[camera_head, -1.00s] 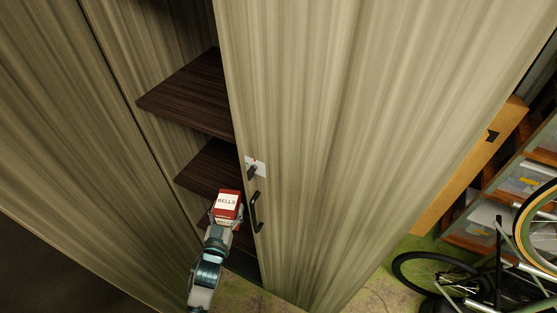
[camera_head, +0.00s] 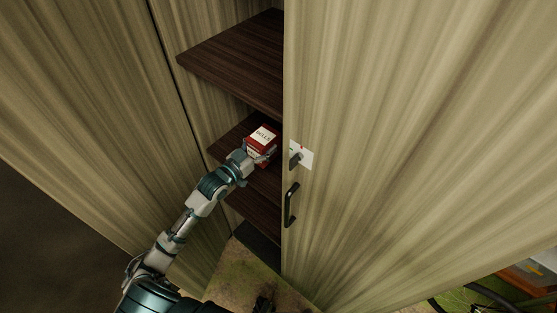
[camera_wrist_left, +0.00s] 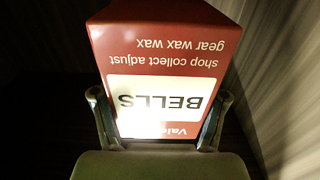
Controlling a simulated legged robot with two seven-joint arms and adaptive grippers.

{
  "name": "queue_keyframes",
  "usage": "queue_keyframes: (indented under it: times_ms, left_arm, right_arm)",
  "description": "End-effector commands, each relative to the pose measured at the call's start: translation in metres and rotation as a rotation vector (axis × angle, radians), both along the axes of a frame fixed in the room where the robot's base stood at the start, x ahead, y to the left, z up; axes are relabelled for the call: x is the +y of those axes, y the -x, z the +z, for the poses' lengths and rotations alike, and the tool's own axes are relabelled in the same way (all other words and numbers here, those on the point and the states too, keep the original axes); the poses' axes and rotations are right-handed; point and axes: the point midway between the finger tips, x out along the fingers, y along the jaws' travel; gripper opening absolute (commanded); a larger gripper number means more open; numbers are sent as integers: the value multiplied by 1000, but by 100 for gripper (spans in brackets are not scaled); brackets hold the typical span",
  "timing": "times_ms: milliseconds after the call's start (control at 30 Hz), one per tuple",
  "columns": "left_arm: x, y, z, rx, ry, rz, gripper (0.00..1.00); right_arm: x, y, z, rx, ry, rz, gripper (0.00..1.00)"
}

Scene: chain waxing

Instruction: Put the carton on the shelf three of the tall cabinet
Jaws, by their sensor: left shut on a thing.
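The carton is a small red box with a white label reading BELLS (camera_head: 262,137). My left gripper (camera_head: 253,150) is shut on it and holds it in the opening of the tall cabinet (camera_head: 360,120), close to a dark shelf (camera_head: 232,134). In the left wrist view the carton (camera_wrist_left: 160,55) sits between the two fingers (camera_wrist_left: 160,118), its printing upside down. I cannot tell whether the carton touches the shelf. My right gripper is not in view.
A higher dark shelf (camera_head: 235,62) is above the carton and a lower one (camera_head: 255,208) below. The cabinet door with its black handle (camera_head: 291,205) stands just right of the carton. A wooden panel (camera_head: 70,100) is on the left.

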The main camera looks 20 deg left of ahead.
Motion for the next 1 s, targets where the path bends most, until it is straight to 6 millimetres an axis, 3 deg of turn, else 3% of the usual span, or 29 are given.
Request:
queue_keyframes:
  times_ms: [100, 333, 500, 867, 900, 1000]
  left_arm:
    - [1, 0, -26, 3, 2, 1, 31]
    - [-1, 0, -46, 1, 1, 0, 31]
    - [-2, 0, -72, 2, -2, 1, 31]
    - [0, 0, -77, -1, -1, 1, 31]
    - [0, 0, -77, 0, -1, 1, 80]
    - [0, 0, -77, 0, 0, 1, 98]
  right_arm:
    - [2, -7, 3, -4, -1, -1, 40]
    - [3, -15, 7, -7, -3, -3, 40]
    - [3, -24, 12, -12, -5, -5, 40]
    - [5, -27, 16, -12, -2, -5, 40]
    - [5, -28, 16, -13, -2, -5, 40]
    - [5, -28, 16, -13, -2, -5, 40]
